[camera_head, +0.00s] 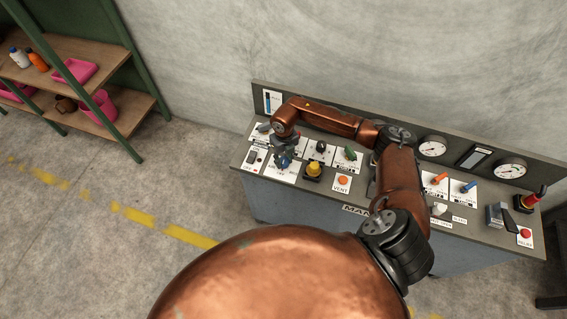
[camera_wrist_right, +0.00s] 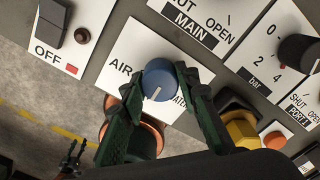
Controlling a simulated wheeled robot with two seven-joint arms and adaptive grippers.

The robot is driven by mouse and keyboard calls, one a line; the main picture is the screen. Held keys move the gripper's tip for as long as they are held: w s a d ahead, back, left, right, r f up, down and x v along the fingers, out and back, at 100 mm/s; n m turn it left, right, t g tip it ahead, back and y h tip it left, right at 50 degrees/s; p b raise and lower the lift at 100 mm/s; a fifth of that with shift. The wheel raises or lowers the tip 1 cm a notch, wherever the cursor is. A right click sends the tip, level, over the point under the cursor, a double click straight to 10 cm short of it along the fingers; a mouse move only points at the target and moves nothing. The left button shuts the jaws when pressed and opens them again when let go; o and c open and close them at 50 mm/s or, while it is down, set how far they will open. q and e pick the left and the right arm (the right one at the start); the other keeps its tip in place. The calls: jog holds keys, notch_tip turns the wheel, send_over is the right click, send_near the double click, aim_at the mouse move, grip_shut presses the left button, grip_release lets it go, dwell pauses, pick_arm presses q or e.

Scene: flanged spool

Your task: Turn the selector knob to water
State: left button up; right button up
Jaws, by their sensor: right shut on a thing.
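The selector knob is a round blue knob (camera_wrist_right: 159,76) with a white pointer line, on a white plate (camera_wrist_right: 135,48). In the right wrist view AIR is printed left of it, and a partly hidden label ending in ATER is to its right. The pointer line aims toward the bottom of the picture, at neither label. My right gripper (camera_wrist_right: 158,94) has its dark green fingers on both sides of the knob, shut on it. In the head view the right gripper (camera_head: 284,160) is over the panel's left part. My left gripper is not in the head view.
Close right of the knob is a yellow knob (camera_head: 314,169), with an orange VENT button (camera_head: 343,180) beyond it. An OFF switch (camera_wrist_right: 53,20) is at the left. A green-handled control (camera_head: 350,153), gauges (camera_head: 432,146) and other controls line the panel (camera_head: 300,191). A shelf (camera_head: 85,62) stands left.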

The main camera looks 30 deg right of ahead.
aim_at(284, 160)
jog(key=n+b, duration=0.5)
jog(key=n, duration=0.1)
jog(key=shift+f, duration=0.2)
jog(key=n+b, duration=0.3)
jog(key=n, duration=0.2)
jog(key=shift+r, duration=0.15)
dwell(0.4)
jog(key=o, duration=1.2)
jog(key=shift+c, duration=0.2)
jog(key=shift+r, duration=0.1)
notch_tip(284, 160, up, 12)
